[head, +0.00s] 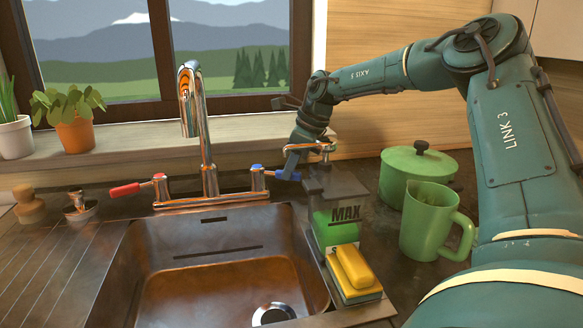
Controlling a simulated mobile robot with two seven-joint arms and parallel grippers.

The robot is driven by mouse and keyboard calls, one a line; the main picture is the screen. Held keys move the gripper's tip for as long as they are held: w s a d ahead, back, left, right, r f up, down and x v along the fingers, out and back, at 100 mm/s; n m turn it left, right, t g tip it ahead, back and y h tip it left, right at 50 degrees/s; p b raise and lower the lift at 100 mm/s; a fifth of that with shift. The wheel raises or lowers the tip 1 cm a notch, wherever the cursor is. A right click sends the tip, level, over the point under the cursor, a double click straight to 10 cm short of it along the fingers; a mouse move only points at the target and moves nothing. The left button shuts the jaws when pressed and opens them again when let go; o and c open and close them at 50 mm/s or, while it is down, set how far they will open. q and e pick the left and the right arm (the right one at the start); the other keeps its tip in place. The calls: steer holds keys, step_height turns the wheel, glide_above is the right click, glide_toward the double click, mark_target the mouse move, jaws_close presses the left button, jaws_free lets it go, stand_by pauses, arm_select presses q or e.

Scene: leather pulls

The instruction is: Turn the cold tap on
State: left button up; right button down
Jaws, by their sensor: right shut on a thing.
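The chrome mixer tap (208,150) stands behind the sink, its tall spout upright. Its cold tap lever (270,173) has a blue end and points right from the right side of the body. The hot lever (125,190) has a red end and points left. My right gripper (290,172) reaches down from the upper right and is shut on the outer end of the blue lever. The fingers partly hide that end. No water shows from the spout. My left gripper is not in view.
A pump bottle marked MAX (345,215) stands close to my right gripper, with a yellow sponge (354,267) in front. A green jug (425,225) and lidded pot (408,180) stand right. The empty sink (205,258) is open in front. Plants stand on the sill.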

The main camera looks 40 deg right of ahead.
steer(key=shift+s+a+m+t+h+b, duration=0.35)
steer(key=shift+a+m, duration=0.3)
steer(key=shift+m, duration=0.45)
steer(key=c, duration=1.4)
jaws_free()
steer(key=p+v, duration=0.1)
steer(key=v, duration=1.2)
steer(key=shift+r, duration=0.15)
